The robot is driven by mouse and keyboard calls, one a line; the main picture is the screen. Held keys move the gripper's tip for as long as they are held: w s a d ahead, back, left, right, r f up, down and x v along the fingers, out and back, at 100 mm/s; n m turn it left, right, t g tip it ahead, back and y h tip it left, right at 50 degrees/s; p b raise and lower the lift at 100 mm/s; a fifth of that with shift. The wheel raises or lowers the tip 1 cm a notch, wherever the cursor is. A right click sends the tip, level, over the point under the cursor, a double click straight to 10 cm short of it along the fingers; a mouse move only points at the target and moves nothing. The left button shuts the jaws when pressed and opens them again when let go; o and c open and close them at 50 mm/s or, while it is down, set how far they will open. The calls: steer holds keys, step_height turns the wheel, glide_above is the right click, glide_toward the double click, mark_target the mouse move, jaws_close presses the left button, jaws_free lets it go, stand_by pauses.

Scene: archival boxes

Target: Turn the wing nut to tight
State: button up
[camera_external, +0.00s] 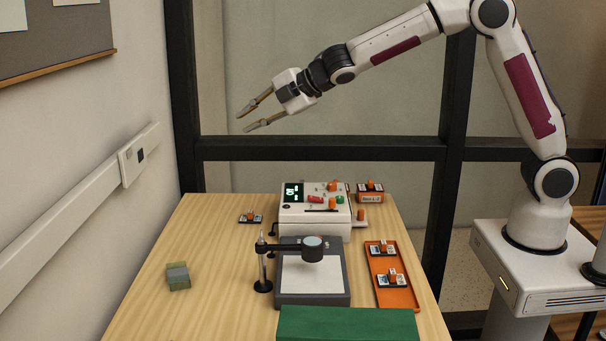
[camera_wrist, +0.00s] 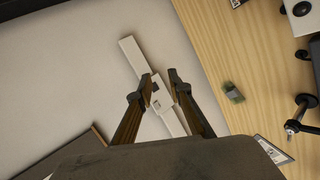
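My gripper (camera_external: 244,122) is open and empty, high above the table's left half near the wall. Its two spread fingers also show in the wrist view (camera_wrist: 159,77), with the wall rail behind them. A magnifier stand with a slim post (camera_external: 263,265) stands left of the grey-framed white pad. A dark clamp (camera_external: 262,246) on the post carries a black arm to a round lens head (camera_external: 312,249) over the pad. The stand shows in part at the right of the wrist view (camera_wrist: 292,126). I cannot clearly make out the wing nut; it is too small.
A white control box (camera_external: 315,221) with a lit display stands behind the pad (camera_external: 312,299). An orange tray (camera_external: 407,297) with small holders lies right, and a green box (camera_external: 350,325) in front. A grey-green block (camera_external: 178,277) sits left. Table wood around it is clear.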

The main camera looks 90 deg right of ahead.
steer(key=w+a+f+n+t+y, duration=0.1)
steer(key=w+a+n+t+y, duration=0.25)
steer(key=w+n, duration=0.65)
steer(key=w+a+f+n+g+y, duration=0.2)
steer(key=w+a+f+n+y, duration=0.3)
steer(key=a+n, duration=0.4)
steer(key=n+g+y, duration=0.4)
steer(key=n+g, duration=0.8)
steer(key=n, duration=0.9)
glide_toward(261, 233)
steer(key=shift+a+f+n, duration=0.25)
steer(key=shift+f+n, duration=0.1)
steer(key=shift+n, duration=0.25)
steer(key=shift+w+a+f, duration=0.1)
steer(key=shift+x, duration=3.7)
steer(key=shift+a, duration=0.1)
